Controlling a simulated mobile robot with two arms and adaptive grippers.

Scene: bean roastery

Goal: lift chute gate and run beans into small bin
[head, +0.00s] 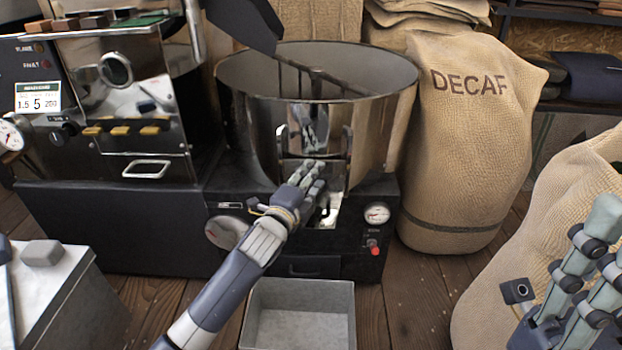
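The chute gate (296,143) is a shiny metal plate between upright guides on the front of the round steel drum (375,130). My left gripper (312,172) is right in front of its lower part, its fingers pointing up at it. The fingers overlap the gate in the head view, so I cannot tell whether they grip it. A short metal spout (329,214) shows just below the fingers. The small bin (300,330), a grey open box, stands on the floor below and looks empty. My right gripper (560,262) is at the lower right, fingers spread, holding nothing.
A black roaster body (115,225) with a control panel stands at the left. A full DECAF sack (465,150) stands right of the drum, and another sack (500,295) is beside my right gripper. A grey-topped box (50,285) is at the lower left.

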